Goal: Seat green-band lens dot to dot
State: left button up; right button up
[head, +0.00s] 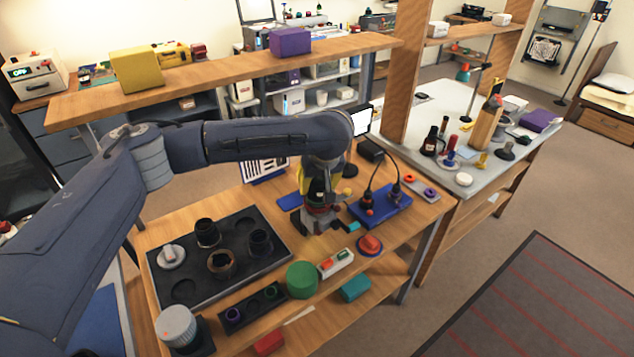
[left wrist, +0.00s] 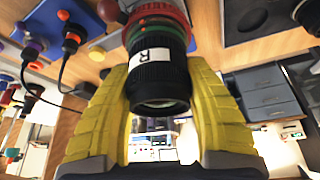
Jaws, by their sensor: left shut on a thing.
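My left gripper (head: 320,205) is over the workbench, fingers pointing down. In the left wrist view its two yellow fingers (left wrist: 160,105) are shut on the sides of a black lens (left wrist: 158,75) with a white "R" label. A green band (left wrist: 148,32) circles the lens near its far end, next to a red ring (left wrist: 160,12). In the head view the lens is mostly hidden by the gripper, above a grey and red base. I cannot tell whether lens and base are apart or joined. No alignment dots can be made out. My right gripper is not in view.
A black tray (head: 187,317) with several dark lens parts lies left of the gripper. A green cylinder (head: 302,280), a red button (head: 369,245) and a teal block (head: 355,288) are in front.

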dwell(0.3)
pick_arm(q)
jog(key=o, duration=1.5)
jog(key=v, duration=1.2)
jog(key=shift+f, duration=0.1)
